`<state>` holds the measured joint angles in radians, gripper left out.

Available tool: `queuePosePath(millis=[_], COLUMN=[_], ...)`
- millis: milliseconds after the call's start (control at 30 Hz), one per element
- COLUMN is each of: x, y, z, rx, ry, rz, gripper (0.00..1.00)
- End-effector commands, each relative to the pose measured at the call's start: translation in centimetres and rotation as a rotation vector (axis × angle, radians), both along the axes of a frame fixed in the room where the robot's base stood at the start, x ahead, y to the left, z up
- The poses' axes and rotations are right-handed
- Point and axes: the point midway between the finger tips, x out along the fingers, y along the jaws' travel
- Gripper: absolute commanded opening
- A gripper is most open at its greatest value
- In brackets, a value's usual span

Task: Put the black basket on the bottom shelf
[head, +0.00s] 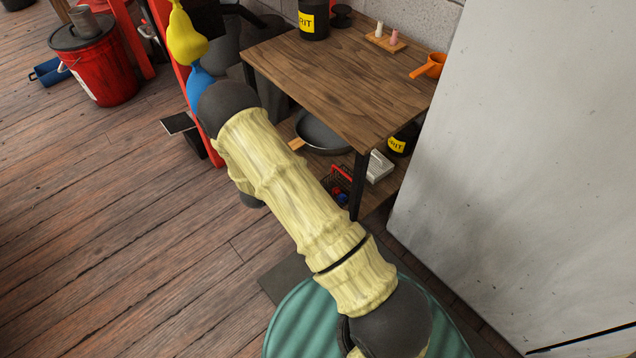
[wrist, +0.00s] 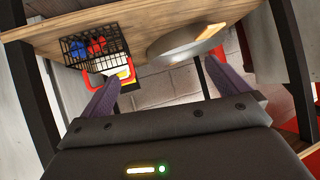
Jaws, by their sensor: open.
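The black wire basket (head: 335,197) has a red handle and holds red and blue items. In the head view it is low under the wooden table, partly hidden by my arm. The wrist view, which looks upside down, shows the basket (wrist: 72,48) at upper left, seemingly resting on the lower wooden shelf (wrist: 150,18). My gripper (wrist: 162,73) is open and empty. Its left finger, in the picture, is close to the basket's red handle; I cannot tell whether they touch. The basket is not between the fingers. My gripper is hidden in the head view.
A frying pan (head: 322,133) stands beside the basket. A white stack (head: 379,168) and a black jar (head: 402,141) are under the table too. Black legs (head: 358,185) flank the space. A pale panel (head: 530,150) stands right; a green drum (head: 300,315) is in front.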

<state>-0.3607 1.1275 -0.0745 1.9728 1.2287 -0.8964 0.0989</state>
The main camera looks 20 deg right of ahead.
Motion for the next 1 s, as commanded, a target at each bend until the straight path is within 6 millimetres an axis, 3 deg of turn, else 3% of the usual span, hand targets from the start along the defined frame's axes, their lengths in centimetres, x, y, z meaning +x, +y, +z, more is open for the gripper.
queuePosePath(millis=[200,467,667,1000], x=[1.1,-1.9,-6.8,-18.6], y=[2.2,4.0,4.3,2.0], z=[5.9,12.8,17.7,23.3], rx=[0.193,0.334,0.371,0.304], ry=[0.085,0.223,0.354,0.637], rz=[0.197,0.455,0.647,0.899], gripper=[1.00,1.00,1.00,1.00])
